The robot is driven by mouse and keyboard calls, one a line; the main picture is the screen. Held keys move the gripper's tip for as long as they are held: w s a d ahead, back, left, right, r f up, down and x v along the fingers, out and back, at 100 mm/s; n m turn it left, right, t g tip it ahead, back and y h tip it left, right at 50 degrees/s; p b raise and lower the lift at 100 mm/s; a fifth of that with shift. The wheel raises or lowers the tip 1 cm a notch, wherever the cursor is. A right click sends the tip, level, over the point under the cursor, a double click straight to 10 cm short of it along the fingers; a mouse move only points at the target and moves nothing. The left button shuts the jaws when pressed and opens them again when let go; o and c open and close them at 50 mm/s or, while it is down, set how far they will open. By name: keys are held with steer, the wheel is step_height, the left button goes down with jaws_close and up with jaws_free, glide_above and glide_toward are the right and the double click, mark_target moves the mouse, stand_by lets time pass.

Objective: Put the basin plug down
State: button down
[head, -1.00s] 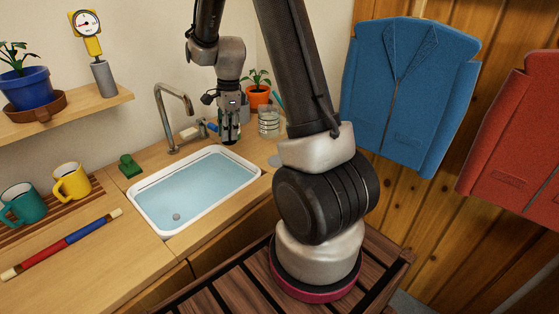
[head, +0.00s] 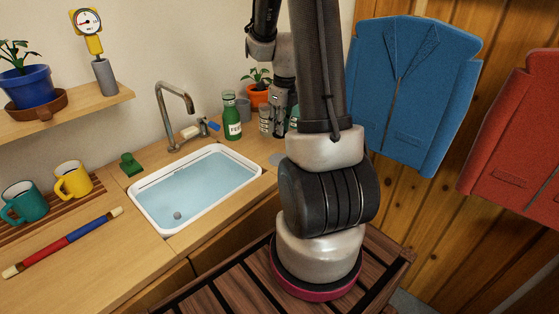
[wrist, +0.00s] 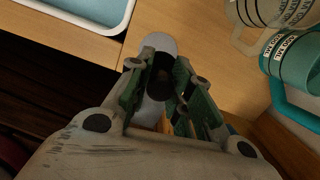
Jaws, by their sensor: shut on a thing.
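The basin plug (wrist: 161,72) looks like a small dark round piece between my fingertips in the wrist view. My gripper (wrist: 160,82) is shut on it, above or near a pale grey disc (wrist: 158,42) on the counter. Whether the plug touches the disc cannot be told. In the head view my gripper (head: 275,125) is right of the sink, partly behind my own arm, and the plug cannot be made out. The grey disc (head: 275,158) lies on the counter by the sink's right corner. The white-rimmed sink (head: 140,212) holds water.
A green bottle (head: 232,122), a tap (head: 177,115), a glass jar (head: 264,118) and an orange plant pot (head: 258,94) stand at the back. A teal mug or jar (wrist: 292,62) is close at the right. Bare counter lies between sink and disc.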

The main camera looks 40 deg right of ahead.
steer(key=shift+m, duration=0.5)
steer(key=shift+f, duration=0.25)
step_height(320, 180, down, 10)
steer(key=shift+w+r, duration=0.1)
steer(key=shift+r, duration=0.15)
steer(key=shift+f, duration=0.1)
steer(key=c, duration=1.3)
jaws_free()
